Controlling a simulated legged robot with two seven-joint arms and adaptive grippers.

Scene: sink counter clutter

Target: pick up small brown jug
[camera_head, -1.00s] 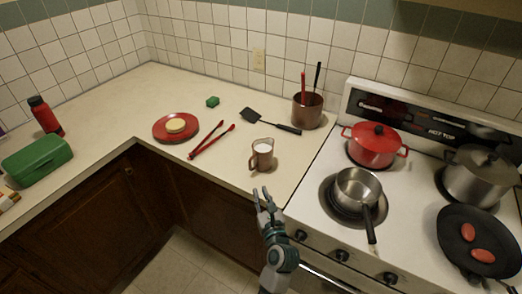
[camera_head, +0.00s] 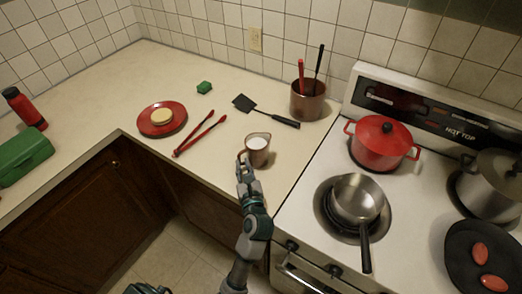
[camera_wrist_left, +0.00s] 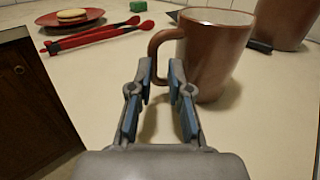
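The small brown jug (camera_head: 257,149) stands upright on the counter near its front edge, left of the stove. It has a white inside and a loop handle. In the left wrist view the jug (camera_wrist_left: 212,52) is large and close, with its handle turned left toward my fingers. My left gripper (camera_head: 243,160) is at the jug's near left side. In the wrist view its two fingers (camera_wrist_left: 160,72) are apart, with the lower handle between or just beyond the tips; contact is unclear. My right gripper is not in view.
Red tongs (camera_head: 200,134) and a red plate (camera_head: 163,131) with a bun lie left of the jug. A black spatula (camera_head: 268,113) and a brown utensil pot (camera_head: 307,101) are behind it. The stove (camera_head: 300,215) with a saucepan (camera_head: 357,201) is to the right.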

